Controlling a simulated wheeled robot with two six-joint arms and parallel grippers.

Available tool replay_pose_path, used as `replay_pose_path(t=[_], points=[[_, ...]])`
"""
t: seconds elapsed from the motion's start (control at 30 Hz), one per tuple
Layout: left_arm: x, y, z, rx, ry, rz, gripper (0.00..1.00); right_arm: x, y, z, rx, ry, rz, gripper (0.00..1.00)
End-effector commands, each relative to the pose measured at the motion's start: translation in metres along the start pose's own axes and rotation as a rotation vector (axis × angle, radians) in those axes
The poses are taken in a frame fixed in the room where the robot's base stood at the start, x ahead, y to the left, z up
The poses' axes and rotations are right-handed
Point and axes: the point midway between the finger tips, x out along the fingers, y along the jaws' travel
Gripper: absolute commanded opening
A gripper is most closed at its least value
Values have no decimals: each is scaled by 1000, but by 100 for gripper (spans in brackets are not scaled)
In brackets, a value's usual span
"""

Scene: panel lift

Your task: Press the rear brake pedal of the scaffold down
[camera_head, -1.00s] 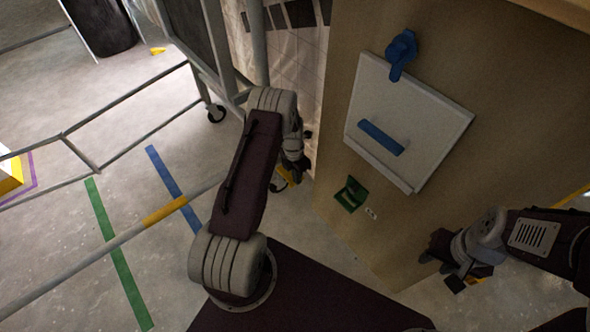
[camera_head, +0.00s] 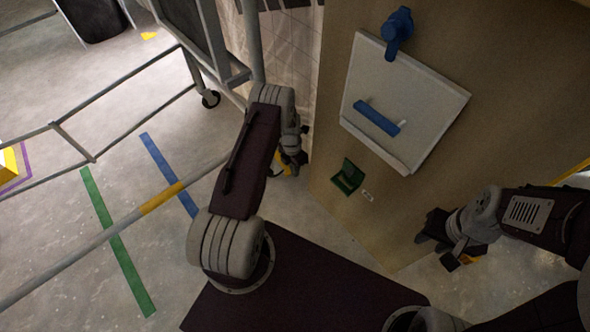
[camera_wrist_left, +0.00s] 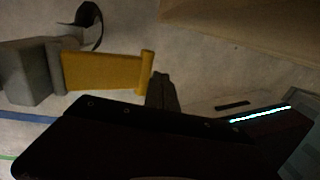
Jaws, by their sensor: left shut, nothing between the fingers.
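A yellow pedal (camera_wrist_left: 103,72) sticks out from a grey block (camera_wrist_left: 30,75) in the left wrist view, with a dark curved part behind it. A small yellow patch (camera_head: 283,168) shows beside my left gripper (camera_head: 298,160) in the head view, mostly hidden by the arm. My left gripper is shut and empty. In the left wrist view its dark fingertips (camera_wrist_left: 162,82) are just right of the pedal's free end; I cannot tell if they touch. The pedal's tilt is unclear. My right gripper (camera_head: 442,250) hangs by the wooden wall, away from the pedal.
A scaffold frame (camera_head: 228,75) with a caster (camera_head: 210,99) stands behind the left arm. A rail (camera_head: 110,230) crosses the left floor.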

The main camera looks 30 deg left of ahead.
Motion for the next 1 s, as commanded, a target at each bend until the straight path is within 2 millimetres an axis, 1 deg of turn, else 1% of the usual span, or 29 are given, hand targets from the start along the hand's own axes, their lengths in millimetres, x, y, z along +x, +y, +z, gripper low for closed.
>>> replay_pose_path(t=[0.3, 0.37, 0.47, 0.6, 0.7, 0.83, 1.0], points=[[0, 0, 0, 0, 0, 0, 0, 0, 0, 0, 0, 0, 0, 36], [-4, 0, 0, 0, -1, 0, 0, -3, 0, 0, 0, 0, 0, 36], [-20, 0, 0, 0, -1, 1, 0, -13, 0, -1, 0, 0, 0, 36], [-50, 0, 0, 0, -1, 1, 0, -30, -1, -3, 0, 0, 0, 36], [-69, 0, 0, 0, -1, 1, 0, -40, -1, -4, 0, 0, 0, 36], [-85, 0, 0, 0, 0, 1, 0, -47, -1, -5, 0, 0, 0, 36], [-91, 0, 0, 0, 1, 0, 0, -48, -1, -5, 0, 0, 0, 36]])
